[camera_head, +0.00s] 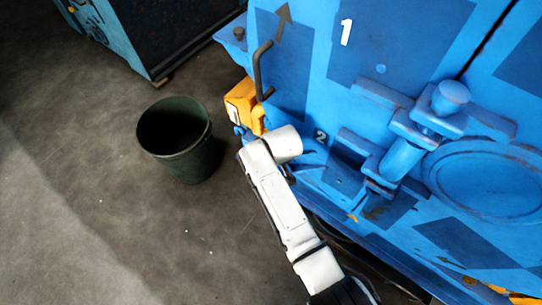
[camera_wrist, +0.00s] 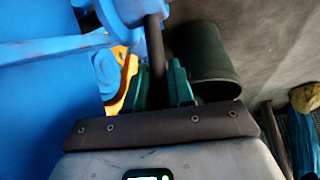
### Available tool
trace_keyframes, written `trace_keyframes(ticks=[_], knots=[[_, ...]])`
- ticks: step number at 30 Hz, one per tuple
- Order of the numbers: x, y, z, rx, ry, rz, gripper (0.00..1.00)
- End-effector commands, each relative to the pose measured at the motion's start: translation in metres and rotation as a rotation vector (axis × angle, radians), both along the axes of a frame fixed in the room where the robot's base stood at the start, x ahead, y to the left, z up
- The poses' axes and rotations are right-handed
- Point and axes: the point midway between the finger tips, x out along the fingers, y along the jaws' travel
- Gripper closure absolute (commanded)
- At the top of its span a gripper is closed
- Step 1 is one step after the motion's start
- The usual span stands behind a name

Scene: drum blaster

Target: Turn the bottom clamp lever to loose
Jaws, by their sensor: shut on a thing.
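The bottom clamp lever shows in the wrist view as a dark upright bar (camera_wrist: 154,45). Its upper end meets a blue rounded part of the machine. My gripper (camera_wrist: 158,72) has its two teal fingers on either side of this bar and is shut on it. Another dark bent lever (camera_head: 262,70) stands higher on the machine's left edge, below an arrow mark.
A dark green bucket (camera_head: 175,140) stands on the floor left of my arm; it also shows behind the fingers in the wrist view (camera_wrist: 208,55). A yellow part (camera_head: 244,105) juts from the machine's edge. A round blue hatch and clamp are at right.

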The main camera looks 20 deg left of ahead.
Motion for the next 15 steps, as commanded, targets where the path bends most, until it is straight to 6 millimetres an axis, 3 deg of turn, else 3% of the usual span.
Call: trace_keyframes(ticks=[15], knots=[[0.008, 0.019, -0.012, -0.228, 0.081, 0.001, 1.0]])
